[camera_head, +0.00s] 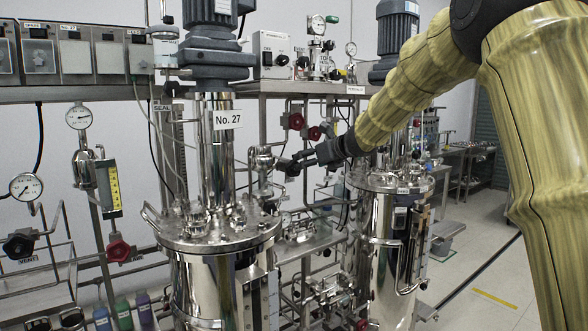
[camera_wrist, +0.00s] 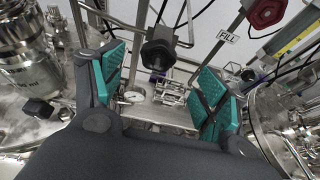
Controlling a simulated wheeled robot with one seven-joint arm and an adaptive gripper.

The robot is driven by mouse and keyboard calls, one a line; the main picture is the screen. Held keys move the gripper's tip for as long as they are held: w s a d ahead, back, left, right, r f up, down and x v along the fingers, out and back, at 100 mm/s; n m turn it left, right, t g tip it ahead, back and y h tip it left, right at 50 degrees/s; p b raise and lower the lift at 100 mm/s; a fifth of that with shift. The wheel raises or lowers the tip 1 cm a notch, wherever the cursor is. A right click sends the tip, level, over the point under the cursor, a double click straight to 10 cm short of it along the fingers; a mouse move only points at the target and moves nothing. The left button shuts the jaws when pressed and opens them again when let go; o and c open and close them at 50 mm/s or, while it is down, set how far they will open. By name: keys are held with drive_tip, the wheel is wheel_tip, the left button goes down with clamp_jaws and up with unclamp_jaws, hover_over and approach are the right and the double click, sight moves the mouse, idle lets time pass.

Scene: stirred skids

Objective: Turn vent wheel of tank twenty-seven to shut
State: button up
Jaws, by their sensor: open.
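Tank twenty-seven (camera_head: 222,275) is the shiny steel vessel left of centre in the head view, with a "No. 27" plate (camera_head: 228,120) on its column. A black wheel (camera_head: 18,245) with a VENT tag (camera_head: 27,259) is at the far left, on pipework beside this tank. My gripper (camera_head: 285,165) is right of the tank's column, pointing left. In the wrist view my gripper (camera_wrist: 160,82) is open and empty, teal pads apart. A black wheel (camera_wrist: 158,55) shows beyond and between the fingers, not touched. Its tag is not visible, so I cannot tell whether it is the vent wheel.
A red wheel (camera_wrist: 265,12) near a FILL tag (camera_wrist: 229,36) is at upper right in the wrist view. Another red wheel (camera_head: 118,248) is left of the tank. A second steel tank (camera_head: 385,250) stands below my arm. Open floor (camera_head: 490,260) lies at right.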

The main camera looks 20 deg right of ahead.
sight(294, 176)
drive_tip(key=p+x, duration=0.2)
drive_tip(key=x, duration=0.7)
drive_tip(key=shift+w+f, duration=0.25)
drive_tip(key=shift+a, duration=0.1)
drive_tip(key=c, duration=1)
drive_tip(key=shift+c, duration=0.2)
